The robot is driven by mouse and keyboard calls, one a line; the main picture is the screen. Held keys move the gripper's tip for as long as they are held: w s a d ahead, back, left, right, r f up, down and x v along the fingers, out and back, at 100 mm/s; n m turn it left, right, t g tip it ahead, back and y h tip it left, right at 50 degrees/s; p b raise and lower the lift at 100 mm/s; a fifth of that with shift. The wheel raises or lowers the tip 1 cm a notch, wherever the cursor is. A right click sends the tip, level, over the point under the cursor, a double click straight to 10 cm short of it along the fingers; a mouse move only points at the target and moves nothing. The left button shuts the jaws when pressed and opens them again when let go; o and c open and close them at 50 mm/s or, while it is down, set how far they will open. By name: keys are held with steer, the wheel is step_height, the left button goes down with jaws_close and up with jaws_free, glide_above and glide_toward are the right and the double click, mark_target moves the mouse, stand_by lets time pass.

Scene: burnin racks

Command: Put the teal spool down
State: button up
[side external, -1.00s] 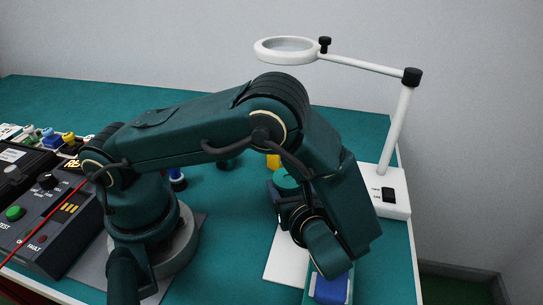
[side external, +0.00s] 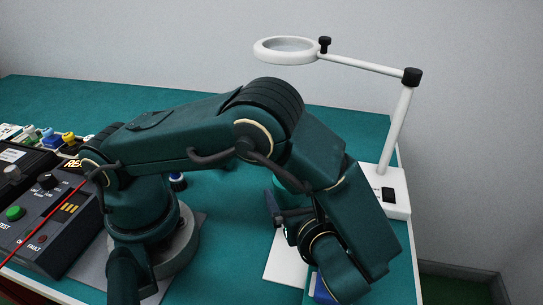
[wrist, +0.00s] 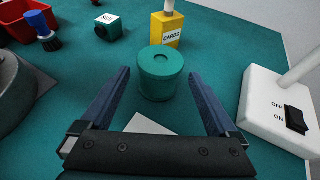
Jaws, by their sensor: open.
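The teal spool (wrist: 160,80) stands upright on the teal bench top, with its round top and centre hole showing in the wrist view. My gripper (wrist: 158,74) is open, its two blue-grey fingers spread to the left and right of the spool's near side. Gaps show between the spool and both fingers, and nothing is held. In the side view my gripper (side external: 276,212) is low over the bench and partly hidden by my wrist. Only a sliver of the spool (side external: 281,184) shows there.
A yellow cards box (wrist: 166,32) stands just behind the spool. The white magnifier lamp base (wrist: 268,108) is to the right. A white sheet (wrist: 148,125) lies in front.

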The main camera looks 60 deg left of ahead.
steer(key=s+a+r+n+h, duration=0.1)
steer(key=s+r+n+h, duration=0.3)
steer(key=n, duration=0.7)
steer(key=s+a+r+n+t+h, duration=0.1)
steer(key=s+r+n+h, duration=0.3)
steer(key=r+n+h, duration=0.5)
steer(key=shift+s+n, duration=0.35)
steer(key=shift+n, duration=0.55)
